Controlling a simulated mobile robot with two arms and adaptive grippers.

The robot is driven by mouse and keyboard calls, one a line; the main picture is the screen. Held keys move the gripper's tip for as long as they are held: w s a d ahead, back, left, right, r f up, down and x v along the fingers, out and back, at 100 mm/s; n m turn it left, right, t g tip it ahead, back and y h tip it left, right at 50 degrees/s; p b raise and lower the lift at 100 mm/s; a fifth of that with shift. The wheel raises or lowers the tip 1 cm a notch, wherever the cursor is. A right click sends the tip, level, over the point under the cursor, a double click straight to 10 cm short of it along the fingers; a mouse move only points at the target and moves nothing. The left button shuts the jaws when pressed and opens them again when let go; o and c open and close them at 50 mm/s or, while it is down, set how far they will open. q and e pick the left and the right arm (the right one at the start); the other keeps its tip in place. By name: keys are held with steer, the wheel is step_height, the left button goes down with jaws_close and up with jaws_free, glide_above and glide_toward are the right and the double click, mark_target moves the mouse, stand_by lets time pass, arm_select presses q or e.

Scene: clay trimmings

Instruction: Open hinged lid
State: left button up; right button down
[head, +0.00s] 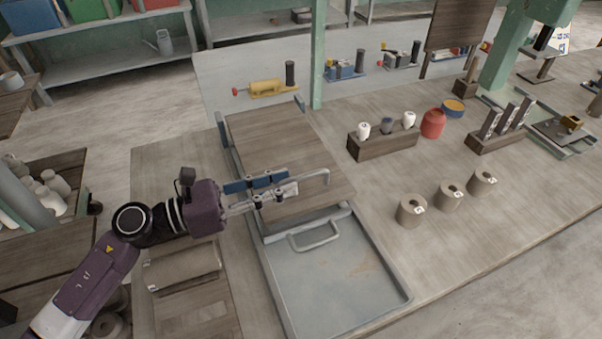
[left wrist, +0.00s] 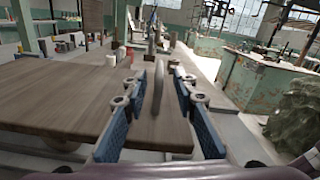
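The wooden lid (head: 270,135) lies flat over the back of a grey metal bin (head: 335,280). It also fills the left of the left wrist view (left wrist: 60,95). A metal bar handle (head: 325,180) stands on the lid near its front edge. My left gripper (head: 272,187) is low over the lid at this handle. My right gripper is out of view.
A second handle (head: 315,235) is on the bin's open, shallow front part. To the right are clay cylinders (head: 411,211), a wooden block with small pots (head: 385,142), and a red jar (head: 433,123). A green post (head: 319,55) rises behind the lid.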

arm_select(q)
steer(key=shift+p+x, duration=0.65)
steer(key=shift+x, duration=1.75)
steer(key=shift+c, duration=0.3)
jaws_close()
